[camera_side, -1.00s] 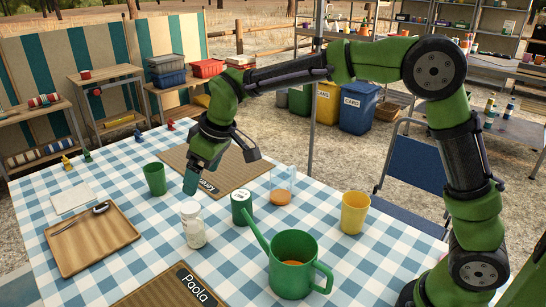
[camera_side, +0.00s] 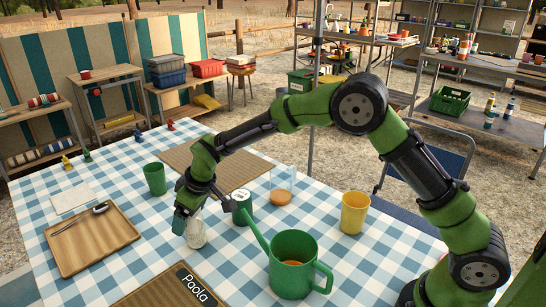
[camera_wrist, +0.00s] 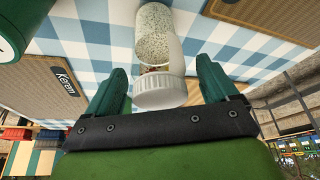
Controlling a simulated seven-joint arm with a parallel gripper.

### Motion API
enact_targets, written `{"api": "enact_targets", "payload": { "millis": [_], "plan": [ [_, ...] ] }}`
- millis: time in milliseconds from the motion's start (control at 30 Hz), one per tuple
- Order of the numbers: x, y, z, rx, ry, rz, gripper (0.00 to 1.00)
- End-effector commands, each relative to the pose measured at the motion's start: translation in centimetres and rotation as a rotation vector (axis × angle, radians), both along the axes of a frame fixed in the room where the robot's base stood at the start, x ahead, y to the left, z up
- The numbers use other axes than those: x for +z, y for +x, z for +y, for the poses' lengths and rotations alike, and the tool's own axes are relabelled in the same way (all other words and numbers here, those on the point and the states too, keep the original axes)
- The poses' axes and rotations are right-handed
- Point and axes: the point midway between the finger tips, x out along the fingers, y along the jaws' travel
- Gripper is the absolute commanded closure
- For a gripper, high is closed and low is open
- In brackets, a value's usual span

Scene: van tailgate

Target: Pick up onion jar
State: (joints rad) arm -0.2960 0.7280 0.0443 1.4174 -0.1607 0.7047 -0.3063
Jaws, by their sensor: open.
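The onion jar (camera_side: 196,232) is a clear jar with a white lid and pale flecked contents. It stands on the checked tablecloth, its top partly hidden by my gripper (camera_side: 188,205). In the wrist view the jar (camera_wrist: 154,38) shows its white lid toward me, between and slightly beyond the fingertips. My gripper (camera_wrist: 163,82) is open, with a green finger on each side of the lid and visible gaps. I cannot tell whether a finger touches the jar.
A green tin (camera_side: 242,208) and a green watering can (camera_side: 293,262) stand right of the jar. A green cup (camera_side: 155,179), a wooden tray (camera_side: 85,248) and a yellow cup (camera_side: 354,212) are around it. A mat marked Paola (camera_side: 165,291) lies in front.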

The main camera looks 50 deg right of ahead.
Motion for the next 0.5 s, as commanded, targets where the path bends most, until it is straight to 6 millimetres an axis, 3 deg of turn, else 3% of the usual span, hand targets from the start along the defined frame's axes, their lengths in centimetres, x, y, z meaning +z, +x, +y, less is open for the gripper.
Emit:
{"api": "enact_targets", "payload": {
  "millis": [233, 500],
  "plan": [
    [-0.21, 0.11, 0.05, 0.000, 0.000, -0.001, 0.13],
    [-0.20, 0.10, 0.04, 0.000, 0.000, -0.001, 0.53]
  ]
}}
